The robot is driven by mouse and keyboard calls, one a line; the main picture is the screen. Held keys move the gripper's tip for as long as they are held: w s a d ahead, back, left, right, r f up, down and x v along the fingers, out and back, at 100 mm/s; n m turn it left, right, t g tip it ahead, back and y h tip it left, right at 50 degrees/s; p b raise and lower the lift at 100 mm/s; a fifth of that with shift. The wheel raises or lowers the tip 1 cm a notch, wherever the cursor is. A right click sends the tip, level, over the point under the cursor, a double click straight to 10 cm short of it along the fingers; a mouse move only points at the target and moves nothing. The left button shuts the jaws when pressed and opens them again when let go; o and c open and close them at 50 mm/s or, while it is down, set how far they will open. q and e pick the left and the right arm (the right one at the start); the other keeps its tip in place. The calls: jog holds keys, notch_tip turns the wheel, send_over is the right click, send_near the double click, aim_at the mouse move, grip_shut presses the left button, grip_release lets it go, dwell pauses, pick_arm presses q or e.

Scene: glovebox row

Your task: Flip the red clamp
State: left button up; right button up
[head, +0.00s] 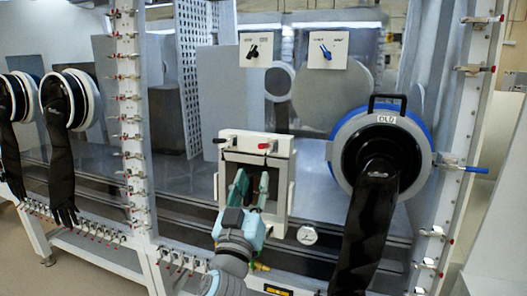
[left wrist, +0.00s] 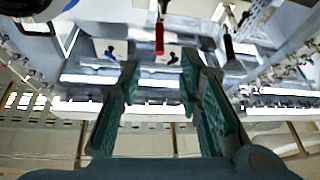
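A red clamp handle (head: 267,146) sits at the top right of a pale square frame (head: 282,192) on the glovebox front. The red clamp also shows in the left wrist view (left wrist: 159,39), hanging between and beyond my fingertips. A black clamp handle (head: 220,140) sits at the frame's top left and shows right of the red one in the left wrist view (left wrist: 229,46). My left gripper (head: 252,178) is open and empty, in front of the square frame and below the red clamp; no contact shows. My right gripper is not in view.
A blue-ringed port (head: 345,140) with a hanging black glove (head: 366,230) stands to the right. A round gauge (head: 307,235) is low beside the frame. Two switch plates (head: 256,49) (head: 327,50) are above. Small red-tipped clamps (head: 133,137) line the posts.

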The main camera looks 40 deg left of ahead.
aim_at(264, 146)
pick_arm(q)
jog(key=p+x, duration=0.2)
jog(key=x, duration=1)
jog(key=shift+w+a, duration=0.1)
jog(key=shift+w, duration=0.2)
grip_shut()
